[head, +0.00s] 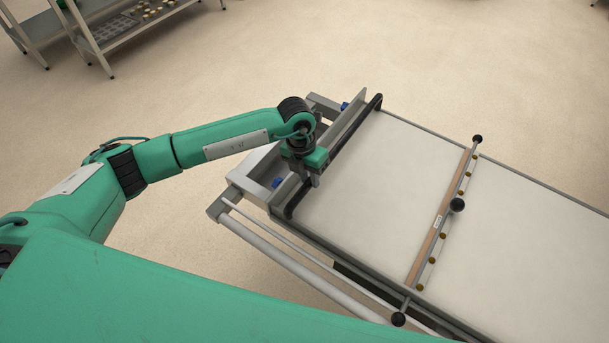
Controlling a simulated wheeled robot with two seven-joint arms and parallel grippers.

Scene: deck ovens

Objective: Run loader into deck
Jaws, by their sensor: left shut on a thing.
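The loader (375,195) is a long, pale, flat belt bed in a grey frame, running from the centre to the lower right of the head view. A black handle bar (352,138) spans its near-left end. My left gripper (312,175) points down at that end and is shut on the handle bar, a little below its middle; the fingertips are partly hidden. A crossbar (440,222) with black knobs lies across the belt. No deck oven shows. My right gripper is not in view.
A metal rack with trays (125,25) stands at the top left. A rail (275,250) runs along the loader's lower side. Blue parts (277,183) sit on the end frame. The beige floor (330,50) beyond the loader is clear.

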